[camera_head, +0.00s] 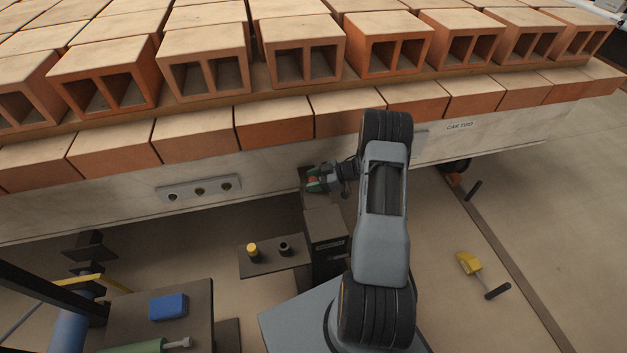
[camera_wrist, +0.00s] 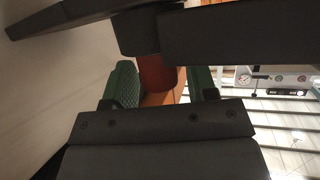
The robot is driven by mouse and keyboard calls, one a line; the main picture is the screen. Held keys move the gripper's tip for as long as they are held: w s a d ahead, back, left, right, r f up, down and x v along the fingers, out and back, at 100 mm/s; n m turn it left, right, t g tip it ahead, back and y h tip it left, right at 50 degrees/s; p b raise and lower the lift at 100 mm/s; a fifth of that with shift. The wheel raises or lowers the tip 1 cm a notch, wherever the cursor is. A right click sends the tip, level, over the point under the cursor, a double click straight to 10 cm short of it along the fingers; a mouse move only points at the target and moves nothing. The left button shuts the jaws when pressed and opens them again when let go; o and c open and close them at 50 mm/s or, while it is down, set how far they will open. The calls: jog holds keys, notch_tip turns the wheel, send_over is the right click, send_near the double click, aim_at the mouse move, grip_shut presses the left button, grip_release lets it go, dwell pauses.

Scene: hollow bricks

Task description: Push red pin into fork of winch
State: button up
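The red pin (camera_wrist: 155,75) stands between my gripper's green-padded fingers in the wrist view. A small bit of the red pin (camera_head: 312,181) also shows in the head view. My gripper (camera_wrist: 163,85) is open around it, close to the left pad, with a gap to the right pad. In the head view my gripper (camera_head: 316,180) is at the top of the dark winch post (camera_head: 327,235), beside the cart's side. Dark blocks (camera_wrist: 135,30), perhaps the winch fork, lie at the pin's far end. I cannot tell how far the pin is in.
A cart (camera_head: 110,205) stacked with hollow orange bricks (camera_head: 390,45) stands just behind my gripper. A dark shelf (camera_head: 275,265) holds a yellow knob (camera_head: 252,250) and a black one. A yellow tool (camera_head: 470,263) lies on open floor at right. A blue box (camera_head: 167,306) is at lower left.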

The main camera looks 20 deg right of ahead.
jog(key=shift+o, duration=0.7)
jog(key=p+v, duration=0.3)
jog(key=v, duration=1.1)
jog(key=shift+a+f, duration=0.1)
jog(key=shift+f, duration=0.05)
